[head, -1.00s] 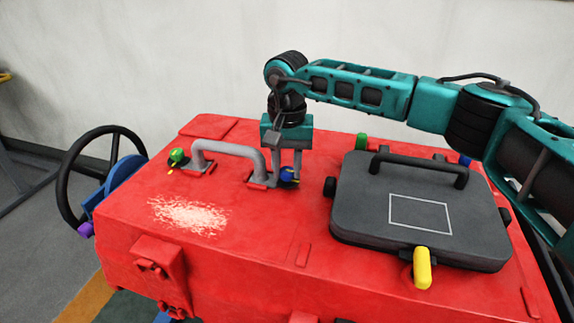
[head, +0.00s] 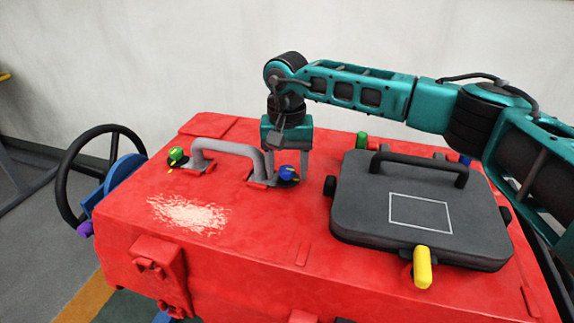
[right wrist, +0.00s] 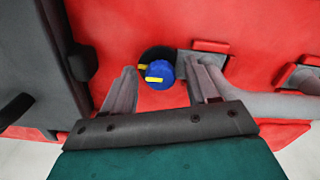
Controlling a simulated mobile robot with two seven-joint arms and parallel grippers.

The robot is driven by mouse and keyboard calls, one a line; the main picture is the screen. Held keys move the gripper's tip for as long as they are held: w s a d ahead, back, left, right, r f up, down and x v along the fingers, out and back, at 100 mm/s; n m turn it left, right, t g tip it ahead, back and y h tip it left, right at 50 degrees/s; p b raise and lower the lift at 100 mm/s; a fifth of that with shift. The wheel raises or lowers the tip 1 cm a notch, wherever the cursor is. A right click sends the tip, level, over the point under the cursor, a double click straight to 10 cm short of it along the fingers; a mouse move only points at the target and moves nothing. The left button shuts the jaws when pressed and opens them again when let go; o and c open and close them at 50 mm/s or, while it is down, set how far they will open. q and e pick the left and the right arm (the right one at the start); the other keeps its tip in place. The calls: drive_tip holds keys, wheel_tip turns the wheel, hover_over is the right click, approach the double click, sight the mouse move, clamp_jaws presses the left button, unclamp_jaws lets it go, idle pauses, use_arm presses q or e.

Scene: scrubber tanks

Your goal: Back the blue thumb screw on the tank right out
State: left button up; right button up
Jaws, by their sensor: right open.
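The blue thumb screw (head: 287,172) stands at the right foot of the grey handle on the red tank (head: 260,225). In the right wrist view the blue thumb screw (right wrist: 160,73) has a yellow mark and sits over a dark round base. My right gripper (head: 288,176) points down at the screw, with one finger on each side of it. In the right wrist view the right gripper (right wrist: 168,78) is open, with a gap showing at the left finger; whether the right finger touches the screw is unclear. My left gripper is not in view.
The grey handle (head: 228,148) stands close beside the screw, with a green knob (head: 176,155) at its far foot. A dark grey hatch (head: 420,215) with a yellow lever (head: 422,268) lies to the right. A black handwheel (head: 72,180) is at the tank's left end.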

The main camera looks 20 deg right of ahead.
sight(287, 169)
drive_tip(key=shift+r, duration=0.1)
use_arm(q)
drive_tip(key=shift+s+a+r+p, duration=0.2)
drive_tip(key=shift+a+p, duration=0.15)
drive_tip(key=shift+p, duration=0.3)
use_arm(e)
wheel_tip(287, 169, up, 13)
